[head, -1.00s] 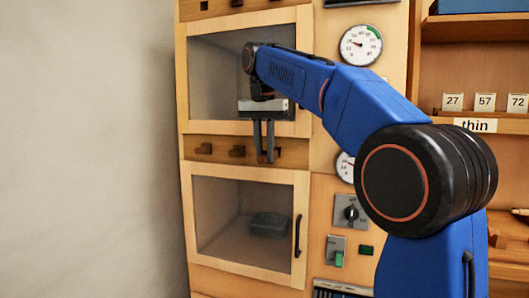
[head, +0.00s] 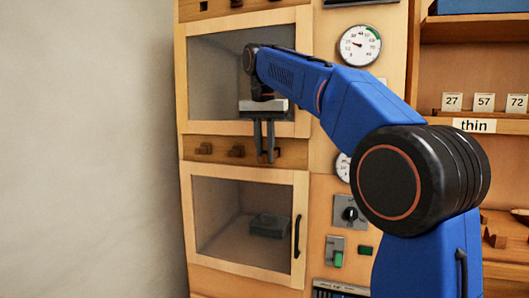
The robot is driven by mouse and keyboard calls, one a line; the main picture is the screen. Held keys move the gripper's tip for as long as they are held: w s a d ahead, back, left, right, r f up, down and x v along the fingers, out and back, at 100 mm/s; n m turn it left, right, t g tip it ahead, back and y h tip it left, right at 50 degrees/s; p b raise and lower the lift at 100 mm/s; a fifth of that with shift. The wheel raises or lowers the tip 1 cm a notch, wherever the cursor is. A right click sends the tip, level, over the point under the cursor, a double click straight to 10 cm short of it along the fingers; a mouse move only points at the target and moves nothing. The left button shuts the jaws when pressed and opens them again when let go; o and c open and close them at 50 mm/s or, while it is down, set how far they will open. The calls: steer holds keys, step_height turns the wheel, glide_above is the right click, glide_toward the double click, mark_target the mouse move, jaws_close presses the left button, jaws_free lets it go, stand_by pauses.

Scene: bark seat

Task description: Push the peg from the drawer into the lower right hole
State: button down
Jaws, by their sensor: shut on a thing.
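My gripper (head: 265,160) points down in front of the wooden strip (head: 290,151) between two glass-fronted doors. Its fingers are close together, shut on the peg, which is small, dark and mostly hidden by the fingers. The right-hand place on the strip is behind my fingers, so I cannot tell how far the peg sits in a hole. The drawer is not clearly in view.
The lower door (head: 248,172) has a black handle (head: 297,236) and a dark box (head: 270,225) behind its glass. Gauges, a dial switch (head: 350,213) and a green-lit switch (head: 338,259) stand right of it. Shelves with number cards (head: 484,102) are at far right.

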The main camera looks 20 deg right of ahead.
steer(key=shift+w+d, duration=0.75)
steer(key=shift+w, duration=0.25)
steer(key=shift+w+d, duration=0.7)
steer(key=shift+w, duration=0.25)
stand_by(2.0)
steer(key=c, duration=1.6)
jaws_free()
